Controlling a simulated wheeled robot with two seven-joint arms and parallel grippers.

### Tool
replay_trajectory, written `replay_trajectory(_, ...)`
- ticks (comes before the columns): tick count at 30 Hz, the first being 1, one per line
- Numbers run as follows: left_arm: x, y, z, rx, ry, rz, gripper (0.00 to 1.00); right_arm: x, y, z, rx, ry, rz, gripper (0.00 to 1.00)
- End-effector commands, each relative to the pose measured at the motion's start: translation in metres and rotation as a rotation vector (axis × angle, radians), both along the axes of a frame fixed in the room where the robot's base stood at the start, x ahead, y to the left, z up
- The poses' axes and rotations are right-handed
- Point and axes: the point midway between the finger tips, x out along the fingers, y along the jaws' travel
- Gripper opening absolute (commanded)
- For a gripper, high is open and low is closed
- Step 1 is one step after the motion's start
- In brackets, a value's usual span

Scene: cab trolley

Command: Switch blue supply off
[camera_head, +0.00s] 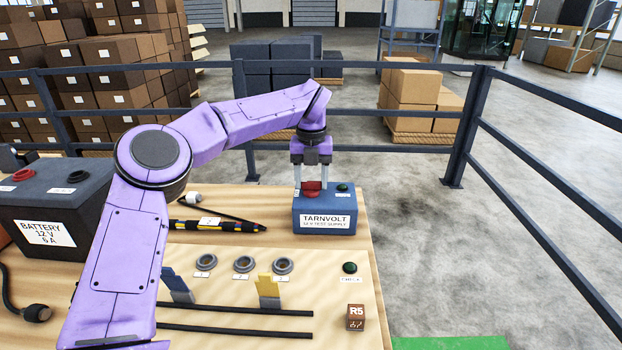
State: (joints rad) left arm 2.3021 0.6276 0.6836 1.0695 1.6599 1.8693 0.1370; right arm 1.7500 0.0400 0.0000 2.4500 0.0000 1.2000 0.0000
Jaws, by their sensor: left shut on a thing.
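The blue supply box (323,213), labelled TARNVOLT, stands at the back right of the wooden bench. A red switch (311,188) and a small green lamp or button (342,187) are on its top. My left gripper (311,186) reaches down from above with its fingers on either side of the red switch and is shut on it. The fingers partly cover the switch, and I cannot tell its setting. My right gripper does not show.
A dark battery box (45,215) stands at the left of the bench. A black-and-yellow striped tool (218,226), several metal rings (243,264), a green button (349,267) and a brown R5 block (355,317) lie right of my arm. Dark railings (420,150) run behind.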

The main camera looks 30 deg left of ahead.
Motion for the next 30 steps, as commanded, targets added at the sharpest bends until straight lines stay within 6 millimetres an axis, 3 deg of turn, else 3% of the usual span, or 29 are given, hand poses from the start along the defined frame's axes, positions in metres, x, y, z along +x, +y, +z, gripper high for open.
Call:
replay_trajectory(1,0.000,0.000,0.001,-0.001,0.000,0.004,0.59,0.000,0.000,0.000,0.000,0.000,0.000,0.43)
replay_trajectory(3,0.000,0.000,0.000,-0.001,0.000,0.003,0.81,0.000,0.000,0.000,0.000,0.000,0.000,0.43)
replay_trajectory(14,0.000,0.000,0.007,0.001,-0.002,0.000,0.81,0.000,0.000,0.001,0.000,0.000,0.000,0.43)
replay_trajectory(24,0.000,0.000,0.084,0.000,-0.002,0.004,0.81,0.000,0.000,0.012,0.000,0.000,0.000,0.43)
replay_trajectory(30,-0.001,0.000,0.105,-0.001,0.001,0.003,0.81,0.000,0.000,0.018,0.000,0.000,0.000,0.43)
